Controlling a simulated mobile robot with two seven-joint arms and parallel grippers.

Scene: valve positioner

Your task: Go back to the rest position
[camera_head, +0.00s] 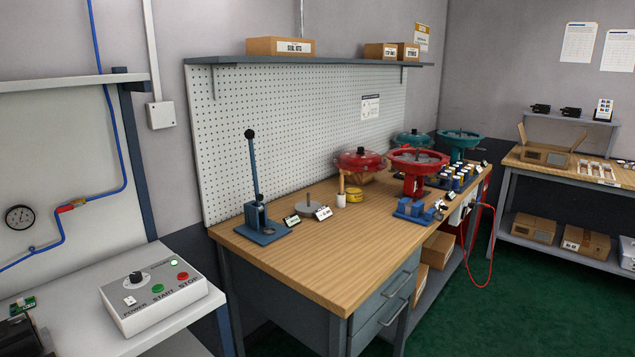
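Neither of my grippers nor my arms show in the head view. The wooden workbench (310,262) stands in the middle. On it are a blue lever press (257,215) with its lever upright, two red round valve actuators (416,160) (360,158) and two teal ones (459,141) (411,139). Small bottles and parts stand beside the actuators at the right end.
A pegboard (290,140) rises behind the workbench, under a shelf with cartons (280,46). A red cable (492,245) hangs at the bench's right end. Another table (570,170) with an open carton stands at the right. Green floor (460,325) is clear at the lower right.

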